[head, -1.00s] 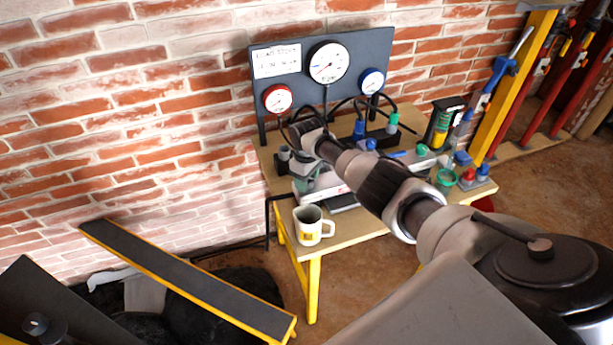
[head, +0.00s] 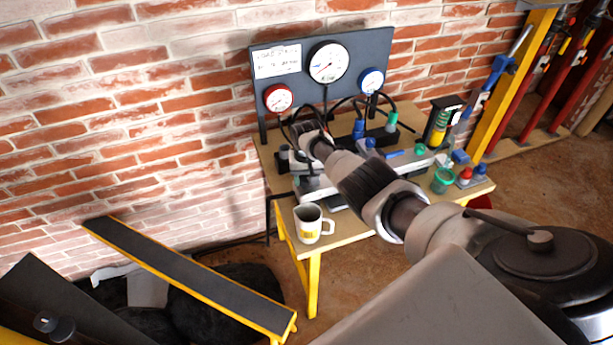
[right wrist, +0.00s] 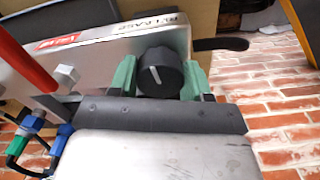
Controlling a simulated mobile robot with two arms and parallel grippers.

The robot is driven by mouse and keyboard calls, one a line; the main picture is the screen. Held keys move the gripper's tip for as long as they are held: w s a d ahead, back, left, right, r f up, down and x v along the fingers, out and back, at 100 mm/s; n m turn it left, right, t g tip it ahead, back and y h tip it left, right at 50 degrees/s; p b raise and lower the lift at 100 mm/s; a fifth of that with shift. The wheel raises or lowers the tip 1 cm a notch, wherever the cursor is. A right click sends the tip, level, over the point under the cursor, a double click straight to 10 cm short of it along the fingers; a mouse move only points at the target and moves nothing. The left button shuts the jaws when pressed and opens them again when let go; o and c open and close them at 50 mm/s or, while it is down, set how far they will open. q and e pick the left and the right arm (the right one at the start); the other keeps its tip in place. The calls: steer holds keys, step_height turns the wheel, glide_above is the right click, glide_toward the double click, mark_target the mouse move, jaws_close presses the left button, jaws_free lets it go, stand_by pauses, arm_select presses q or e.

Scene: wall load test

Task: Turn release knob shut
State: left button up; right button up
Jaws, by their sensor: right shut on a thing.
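The release knob (right wrist: 160,72) shows in the right wrist view as a round black knob with a white pointer line. It sits at the edge of a metal block (right wrist: 110,55) with upside-down lettering that reads like RELEASE. My right gripper (right wrist: 160,80) has its green fingers on both sides of the knob and is shut on it. In the head view my right arm reaches over the bench, and its wrist largely hides the knob and fingers. My left gripper is not in view.
The bench (head: 355,240) carries a white mug (head: 310,224), a green cup (head: 443,180) and several small fittings. A gauge panel (head: 290,90) with three dials and hoses stands behind, against the brick wall. A red lever (right wrist: 25,50) is near the gripper.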

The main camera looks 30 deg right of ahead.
steer(key=shift+w+r+m, duration=0.1)
steer(key=shift+m, duration=0.6)
steer(key=o, duration=0.9)
steer(key=shift+r+p, duration=0.25)
steer(key=shift+p, duration=0.1)
step_height(320, 180, up, 9)
steer(key=shift+p, duration=1)
steer(key=shift+r, duration=0.6)
steer(key=shift+f, duration=0.1)
